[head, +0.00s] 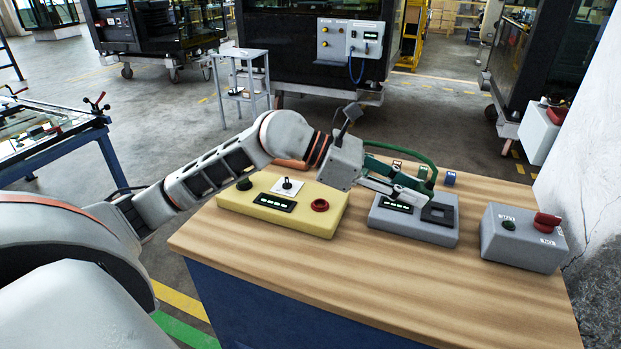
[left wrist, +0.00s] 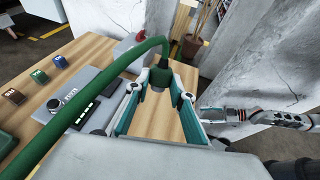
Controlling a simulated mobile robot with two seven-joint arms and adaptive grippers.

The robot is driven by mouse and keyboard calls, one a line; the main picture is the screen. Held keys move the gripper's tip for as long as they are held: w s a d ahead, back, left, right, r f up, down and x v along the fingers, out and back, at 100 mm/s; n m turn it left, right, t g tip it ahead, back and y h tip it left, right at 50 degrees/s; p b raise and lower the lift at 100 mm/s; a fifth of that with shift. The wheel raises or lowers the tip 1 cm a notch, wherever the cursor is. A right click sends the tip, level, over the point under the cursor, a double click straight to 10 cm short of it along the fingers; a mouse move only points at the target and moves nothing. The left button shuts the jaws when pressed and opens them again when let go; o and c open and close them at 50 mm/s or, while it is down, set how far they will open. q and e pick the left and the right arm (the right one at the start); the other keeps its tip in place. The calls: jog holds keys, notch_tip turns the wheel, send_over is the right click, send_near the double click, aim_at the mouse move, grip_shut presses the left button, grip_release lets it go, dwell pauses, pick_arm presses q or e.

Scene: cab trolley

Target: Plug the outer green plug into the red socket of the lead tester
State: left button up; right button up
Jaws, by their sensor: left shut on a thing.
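My left gripper (head: 418,192) is shut on a green plug (left wrist: 178,85), which shows between its fingertips in the left wrist view (left wrist: 174,88). A thick green cable (left wrist: 95,93) arcs from the plug back to the lower left. The held plug is above the grey lead tester (head: 412,228) in the head view; its tip is hidden. Small labelled blocks stand behind the tester: a reddish-brown one (left wrist: 14,96), a green one (left wrist: 39,76) and a blue one (left wrist: 60,61). What seems to be my right gripper (left wrist: 212,114) is at the right of the left wrist view, its jaws unclear.
A yellow control box (head: 285,218) with a red button stands left of the tester. A grey box (head: 522,250) with a red knob stands to its right. The front of the wooden tabletop (head: 390,278) is clear. A white wall (head: 590,170) rises at the right.

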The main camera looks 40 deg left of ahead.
pick_arm(q)
jog(key=w+a+f+n+t, duration=0.1)
jog(key=a+f+n+t, duration=0.15)
jog(key=a, duration=0.35)
jog(key=w+a+f+n+t, duration=0.1)
jog(key=w+a+f+t, duration=0.15)
jog(key=a, duration=0.45)
jog(key=n+t+y, duration=0.3)
jog(key=t, duration=0.1)
send_over(310, 209)
notch_tip(310, 209, down, 4)
jog(key=shift+r, duration=0.15)
jog(key=shift+w+f+b, duration=0.1)
jog(key=shift+f+b, duration=1.1)
jog(key=shift+f, duration=0.7)
jog(key=shift+f+b, duration=0.35)
jog(key=shift+f, duration=0.2)
pick_arm(e)
jog(key=f, duration=0.3)
jog(key=shift+s+d+f, duration=0.1)
jog(key=shift+s+d, duration=0.05)
jog(key=shift+s, duration=0.05)
jog(key=shift+w, duration=0.1)
pick_arm(q)
jog(key=shift+b, duration=0.3)
pick_arm(e)
jog(key=shift+s+f, duration=0.2)
jog(key=shift+f, duration=0.15)
